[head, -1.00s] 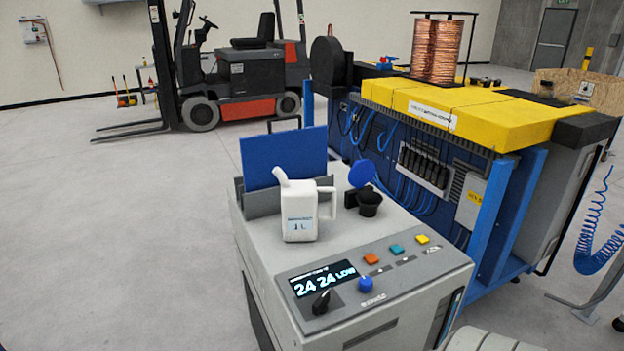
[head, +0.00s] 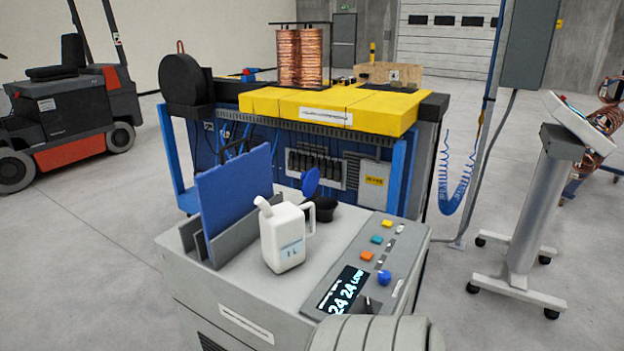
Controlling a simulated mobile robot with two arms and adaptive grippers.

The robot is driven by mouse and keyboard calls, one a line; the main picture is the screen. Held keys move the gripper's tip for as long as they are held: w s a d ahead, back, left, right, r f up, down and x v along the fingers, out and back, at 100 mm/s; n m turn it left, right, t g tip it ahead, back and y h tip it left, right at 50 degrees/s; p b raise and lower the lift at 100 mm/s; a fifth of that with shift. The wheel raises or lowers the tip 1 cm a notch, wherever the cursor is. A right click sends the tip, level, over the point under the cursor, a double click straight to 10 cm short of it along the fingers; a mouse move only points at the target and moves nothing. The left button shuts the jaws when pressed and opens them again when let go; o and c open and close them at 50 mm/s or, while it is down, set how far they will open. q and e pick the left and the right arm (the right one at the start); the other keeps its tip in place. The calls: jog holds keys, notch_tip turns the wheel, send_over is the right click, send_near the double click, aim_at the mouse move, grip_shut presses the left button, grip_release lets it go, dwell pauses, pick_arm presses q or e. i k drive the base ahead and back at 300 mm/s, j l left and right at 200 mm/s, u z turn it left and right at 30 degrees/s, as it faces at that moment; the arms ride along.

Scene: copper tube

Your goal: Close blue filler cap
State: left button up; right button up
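The blue filler cap (head: 310,182) stands raised, tilted up beside the black filler neck (head: 323,209) on top of the grey machine (head: 340,240). The cap is open. A white jug (head: 283,236) with a spout and handle stands upright on the machine in front of the filler and partly hides it. Neither of my grippers shows in the head view. A rounded grey part at the bottom edge seems to be part of my own arm.
A blue panel (head: 236,203) stands in a grey holder left of the jug. The control panel (head: 365,265) has coloured buttons and a lit display. The yellow-topped machine (head: 330,108) stands close behind. A wheeled stand (head: 540,210) is at the right.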

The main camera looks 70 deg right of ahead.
aim_at(311, 179)
jog(key=i+z, duration=0.35)
jog(key=z, duration=0.15)
jog(key=i+j+z, duration=0.1)
jog(key=i+z, duration=0.35)
jog(key=i+j+z, duration=0.2)
jog(key=z, duration=0.3)
jog(key=i+j+z, duration=0.65)
jog(key=z, duration=0.25)
jog(key=i+j+z, duration=0.15)
jog(key=z, duration=0.35)
jog(key=i+j+z, duration=0.1)
jog(key=j+z, duration=0.35)
jog(key=i+j+z, duration=0.1)
jog(key=j+z, duration=0.15)
jog(key=z, duration=0.2)
